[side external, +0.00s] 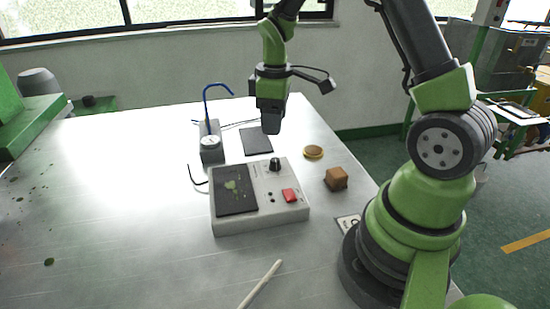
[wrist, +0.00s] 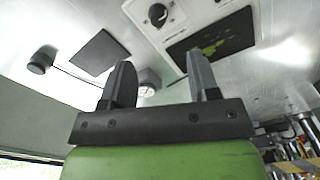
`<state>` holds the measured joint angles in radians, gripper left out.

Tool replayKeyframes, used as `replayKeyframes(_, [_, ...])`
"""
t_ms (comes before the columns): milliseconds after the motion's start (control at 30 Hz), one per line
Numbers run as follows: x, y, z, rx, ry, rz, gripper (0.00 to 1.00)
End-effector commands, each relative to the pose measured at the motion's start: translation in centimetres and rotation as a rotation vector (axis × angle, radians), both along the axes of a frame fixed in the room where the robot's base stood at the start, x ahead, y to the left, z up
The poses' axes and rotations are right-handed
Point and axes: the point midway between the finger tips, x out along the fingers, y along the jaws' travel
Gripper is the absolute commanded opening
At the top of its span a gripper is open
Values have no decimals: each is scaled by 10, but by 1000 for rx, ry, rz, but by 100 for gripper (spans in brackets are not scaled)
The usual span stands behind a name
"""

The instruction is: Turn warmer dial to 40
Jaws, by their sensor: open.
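The warmer (side external: 262,199) is a pale box on the table with a dark plate on its left side. Its black dial (side external: 275,164) is at the back of its panel. In the wrist view the dial (wrist: 158,15) is at the top, with printed marks around it, too small to read. My gripper (side external: 271,128) is in the air above the table, behind the dial, and apart from it. In the wrist view my gripper's two fingers (wrist: 160,82) are spread with nothing between them.
A red switch (side external: 289,195) is on the warmer's panel. A gauge device (side external: 210,145) with a blue tube stands behind it. A dark pad (side external: 256,141), a round gold tin (side external: 313,152) and a brown block (side external: 336,178) are nearby. A white stick (side external: 260,284) lies in front. The left table is mostly clear.

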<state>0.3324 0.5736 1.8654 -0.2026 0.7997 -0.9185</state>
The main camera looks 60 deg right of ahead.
Motion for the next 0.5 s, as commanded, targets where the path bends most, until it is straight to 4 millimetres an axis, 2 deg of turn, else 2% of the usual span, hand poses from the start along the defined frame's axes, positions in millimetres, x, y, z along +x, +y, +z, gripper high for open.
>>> replayKeyframes(233, [0,-4,-25,2,20,23,55])
replayKeyframes(500, [0,-3,-76,3,22,20,55])
